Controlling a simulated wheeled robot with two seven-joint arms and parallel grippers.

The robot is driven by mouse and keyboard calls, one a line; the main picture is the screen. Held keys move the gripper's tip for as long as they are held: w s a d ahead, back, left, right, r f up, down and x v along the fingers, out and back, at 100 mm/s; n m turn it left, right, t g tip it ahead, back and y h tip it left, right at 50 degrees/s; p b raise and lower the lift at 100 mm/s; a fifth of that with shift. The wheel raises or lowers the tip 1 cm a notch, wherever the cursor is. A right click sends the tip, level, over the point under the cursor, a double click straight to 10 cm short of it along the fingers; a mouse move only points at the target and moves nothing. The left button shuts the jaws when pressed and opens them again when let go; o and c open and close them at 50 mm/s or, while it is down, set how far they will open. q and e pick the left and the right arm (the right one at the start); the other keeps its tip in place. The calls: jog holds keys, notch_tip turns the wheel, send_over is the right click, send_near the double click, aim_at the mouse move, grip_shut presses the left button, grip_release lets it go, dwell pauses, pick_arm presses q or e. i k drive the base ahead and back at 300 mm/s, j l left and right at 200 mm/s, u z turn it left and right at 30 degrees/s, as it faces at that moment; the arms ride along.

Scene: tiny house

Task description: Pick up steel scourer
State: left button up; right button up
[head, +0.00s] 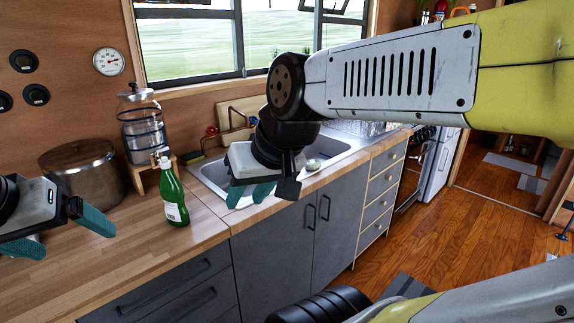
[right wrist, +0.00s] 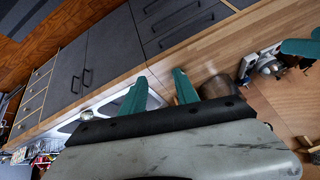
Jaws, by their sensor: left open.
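The steel scourer (head: 313,164) is a small silvery-grey round lump on the front rim of the sink, to the right of my right gripper. It also shows in the right wrist view as a small pale lump (right wrist: 87,115) by the sink edge, left of the teal fingers. My right gripper (head: 246,205) hangs over the front of the sink, its fingers apart and empty, not touching the scourer. Its fingers also show in the right wrist view (right wrist: 160,76). My left gripper (head: 78,243) is open and empty above the wooden counter at the left.
The sink (head: 210,171) is set in the wooden counter (head: 100,262). A green bottle (head: 173,198) stands between my grippers. A large pot (head: 80,175) and a glass dispenser (head: 143,130) stand behind. A faucet (head: 212,131) and a sponge (head: 190,158) are at the sink's back.

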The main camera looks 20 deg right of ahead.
aim_at(314, 164)
jog(key=i+l+z, duration=0.45)
jog(key=i+l, duration=0.15)
jog(key=i+l+z, duration=0.45)
jog(key=i, duration=0.25)
